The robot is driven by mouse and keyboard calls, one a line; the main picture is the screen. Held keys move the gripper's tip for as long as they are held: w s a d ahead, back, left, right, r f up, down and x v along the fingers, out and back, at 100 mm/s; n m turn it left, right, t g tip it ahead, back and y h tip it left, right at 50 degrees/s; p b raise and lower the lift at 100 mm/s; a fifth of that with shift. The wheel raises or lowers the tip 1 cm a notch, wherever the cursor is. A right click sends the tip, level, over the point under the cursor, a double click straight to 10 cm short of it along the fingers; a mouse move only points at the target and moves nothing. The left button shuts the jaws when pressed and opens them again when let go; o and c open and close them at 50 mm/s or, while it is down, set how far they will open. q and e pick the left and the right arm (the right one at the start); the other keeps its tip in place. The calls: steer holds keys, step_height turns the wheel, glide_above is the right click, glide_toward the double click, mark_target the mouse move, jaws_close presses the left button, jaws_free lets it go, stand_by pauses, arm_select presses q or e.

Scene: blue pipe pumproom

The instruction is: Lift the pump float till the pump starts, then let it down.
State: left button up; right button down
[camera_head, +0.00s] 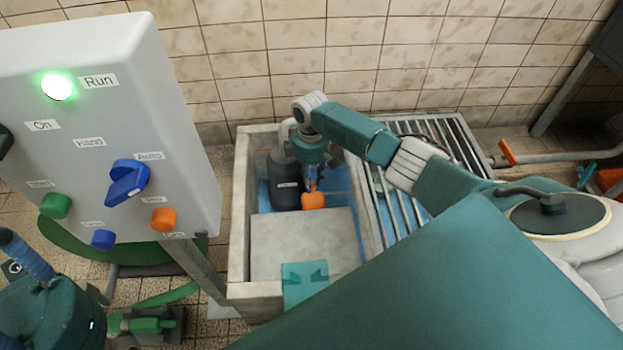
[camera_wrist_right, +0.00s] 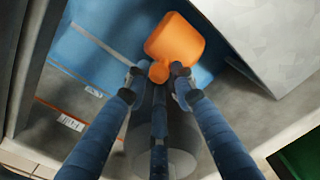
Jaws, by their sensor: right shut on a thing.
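The orange pump float (camera_head: 313,201) is in the concrete sump, in front of the dark pump cylinder (camera_head: 286,186). My right gripper (camera_head: 311,187) reaches down into the sump from above and is shut on the float. In the right wrist view its blue fingers (camera_wrist_right: 158,75) close around the small orange knob at the near end of the float (camera_wrist_right: 175,40). The green Run lamp (camera_head: 57,87) on the grey control box (camera_head: 100,130) is lit. My left gripper (camera_head: 14,258) shows only in part at the lower left edge; its fingertips are not clear.
The sump's concrete rim (camera_head: 240,215) surrounds the float, with a grey slab (camera_head: 300,245) in front. A metal grating (camera_head: 440,130) lies to the right. The blue selector knob (camera_head: 127,182) is on the box. A tiled wall (camera_head: 400,50) stands behind.

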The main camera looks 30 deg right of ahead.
steer(key=shift+w+d+r+t, duration=0.2)
steer(key=shift+w+d, duration=0.2)
steer(key=shift+w, duration=0.1)
steer(key=shift+w+d+r+t, duration=0.15)
steer(key=shift+w+d+t, duration=0.05)
steer(key=shift+w+d, duration=0.25)
steer(key=c, duration=1.6)
jaws_free()
steer(key=shift+o, duration=0.2)
steer(key=shift+w+f, duration=0.2)
steer(key=shift+f, duration=0.1)
steer(key=shift+s, duration=0.1)
steer(key=shift+s+f, duration=0.2)
steer(key=shift+s, duration=0.15)
steer(key=shift+w+a, duration=0.1)
steer(key=shift+a, duration=0.1)
steer(key=shift+w+r, duration=0.3)
steer(key=shift+r, duration=0.05)
steer(key=w+d+r+b, duration=0.2)
steer(key=w+r, duration=0.4)
steer(key=r, duration=0.3)
steer(key=shift+w+d+r, duration=0.15)
steer(key=shift+w+d, duration=0.2)
